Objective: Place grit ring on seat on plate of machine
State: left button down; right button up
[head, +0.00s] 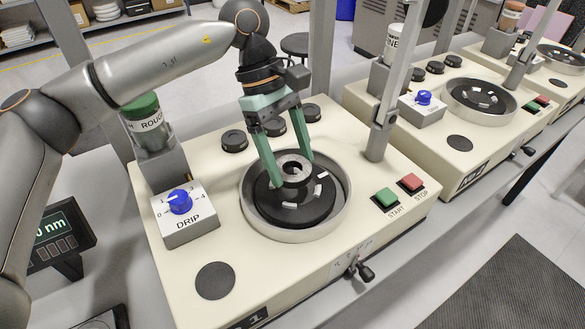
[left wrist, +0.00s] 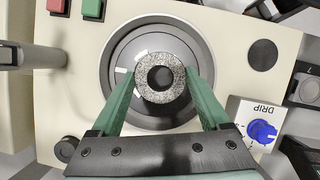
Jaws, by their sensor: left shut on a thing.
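The grit ring (head: 296,179) is a small grey speckled ring with a dark central hole. My left gripper (head: 293,172) is shut on it, one green finger on each side. The ring also shows in the left wrist view (left wrist: 162,98), centred over the round plate. In the head view the ring is over the middle of the black plate (head: 312,211), which carries white pads and sits in the grey round bowl (head: 256,224) of the nearest machine. The seat is hidden under the ring. I cannot tell whether the ring touches it. My right gripper is not in view.
The machine top carries a blue-knobbed drip box (head: 188,222), a green-capped bottle (head: 146,125), several black knobs at the back, and START (head: 386,199) and STOP (head: 411,182) buttons. A grey post (head: 381,130) stands right of the bowl. Similar machines stand further right.

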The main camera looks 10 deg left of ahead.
aim_at(288, 160)
pick_arm(q)
jog(key=shift+w+d+f, duration=0.15)
jog(key=shift+w+f, duration=0.2)
jog(key=shift+f, duration=0.1)
jog(key=shift+w+f, duration=0.1)
jog(key=shift+f, duration=1.45)
jog(key=shift+f, duration=0.1)
jog(key=shift+f, duration=0.15)
grip_release()
jog(key=v, duration=1.2)
jog(key=shift+r, duration=0.2)
